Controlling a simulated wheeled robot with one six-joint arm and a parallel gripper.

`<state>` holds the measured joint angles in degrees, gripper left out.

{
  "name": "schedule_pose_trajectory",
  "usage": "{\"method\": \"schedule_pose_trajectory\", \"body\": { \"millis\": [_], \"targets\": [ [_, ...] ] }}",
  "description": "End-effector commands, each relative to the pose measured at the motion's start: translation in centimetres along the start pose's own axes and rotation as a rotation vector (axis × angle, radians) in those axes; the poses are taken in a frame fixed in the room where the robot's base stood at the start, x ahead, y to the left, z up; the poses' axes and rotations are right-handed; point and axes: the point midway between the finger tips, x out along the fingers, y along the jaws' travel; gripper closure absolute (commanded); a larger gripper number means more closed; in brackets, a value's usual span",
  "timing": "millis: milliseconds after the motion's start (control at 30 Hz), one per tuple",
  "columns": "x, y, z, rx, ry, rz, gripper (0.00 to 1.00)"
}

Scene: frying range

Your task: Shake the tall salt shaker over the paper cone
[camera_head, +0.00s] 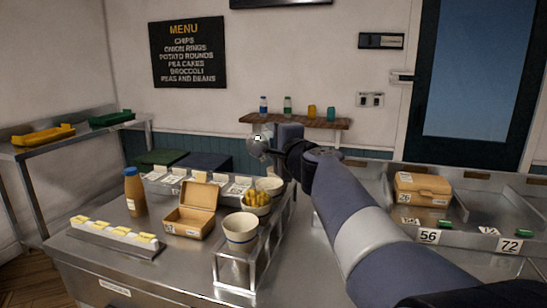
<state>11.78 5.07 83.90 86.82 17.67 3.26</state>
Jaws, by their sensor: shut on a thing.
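My gripper (268,143) is above the far side of the metal counter. It is shut on a small pale object (257,139), which looks like the salt shaker; the arm and jaws hide much of it, and its tilt is hard to tell. A white paper cone (240,230) with a dark band stands in the front of a metal rack (233,265) and looks empty. A second cone (257,210) behind it holds yellow chips. A third pale cone (271,187) is at the back, below my gripper.
An open takeaway box (188,222), a brown bottle (134,192) and a strip of yellow-topped labels (115,237) stand left of the rack. A wooden shelf (295,121) with several small bottles is behind. A closed box (422,188) sits in the numbered trays at right.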

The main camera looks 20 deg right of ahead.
Motion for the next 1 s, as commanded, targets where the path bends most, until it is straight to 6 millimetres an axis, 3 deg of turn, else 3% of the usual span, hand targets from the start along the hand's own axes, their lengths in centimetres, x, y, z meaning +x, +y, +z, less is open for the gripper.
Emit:
{"method": "schedule_pose_trajectory", "body": {
  "millis": [33,1000],
  "targets": [
    [-0.01,0.66,0.01,-0.025,0.0,-0.013,0.93],
    [-0.03,0.7,0.03,-0.467,0.001,-0.196,0.93]
  ]
}}
